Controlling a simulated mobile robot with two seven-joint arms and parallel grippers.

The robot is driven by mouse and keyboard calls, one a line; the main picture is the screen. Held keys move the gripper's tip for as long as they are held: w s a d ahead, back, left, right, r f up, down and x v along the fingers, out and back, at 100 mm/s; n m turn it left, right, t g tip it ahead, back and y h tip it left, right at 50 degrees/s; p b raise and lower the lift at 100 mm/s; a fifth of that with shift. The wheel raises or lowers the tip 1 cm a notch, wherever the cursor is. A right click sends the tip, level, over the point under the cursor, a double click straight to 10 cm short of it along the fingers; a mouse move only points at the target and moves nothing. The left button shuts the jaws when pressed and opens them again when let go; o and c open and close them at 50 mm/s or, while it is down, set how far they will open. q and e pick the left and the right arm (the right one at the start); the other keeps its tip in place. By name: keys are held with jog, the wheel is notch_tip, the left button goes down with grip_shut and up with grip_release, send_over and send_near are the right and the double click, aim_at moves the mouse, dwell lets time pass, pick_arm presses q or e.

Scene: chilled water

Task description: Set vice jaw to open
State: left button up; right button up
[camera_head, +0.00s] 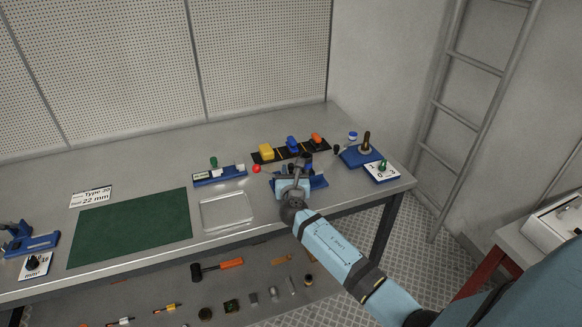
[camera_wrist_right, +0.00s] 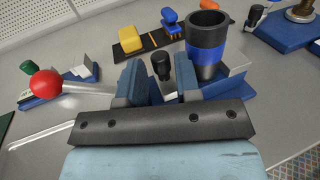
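My right gripper (camera_head: 291,184) is over the blue vice (camera_head: 318,182) at the front right of the bench and hides much of it. In the right wrist view my gripper's two blue fingers (camera_wrist_right: 158,82) stand apart, with a dark knob (camera_wrist_right: 161,66) seen in the gap. I cannot tell whether they touch it. A silver rod with a red ball (camera_wrist_right: 47,83) sticks out left of the fingers; the ball also shows in the head view (camera_head: 256,169). A black cylinder with a blue band (camera_wrist_right: 207,45) stands upright just beyond the right finger. My left gripper is not in view.
Behind the vice lies a black strip with yellow (camera_head: 266,152), blue and orange blocks. A blue fixture (camera_head: 219,175) and a clear tray (camera_head: 226,212) are to the left. A blue stand (camera_head: 362,156) and a numbered dial plate (camera_head: 382,171) are to the right. The green mat (camera_head: 131,228) is bare.

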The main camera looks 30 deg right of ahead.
jog(key=shift+x, duration=1.2)
grip_shut()
jog(key=shift+w+a, duration=0.15)
jog(key=shift+a, duration=0.65)
jog(key=shift+c, duration=0.8)
grip_release()
jog(key=shift+o, duration=0.8)
jog(key=shift+a, duration=0.15)
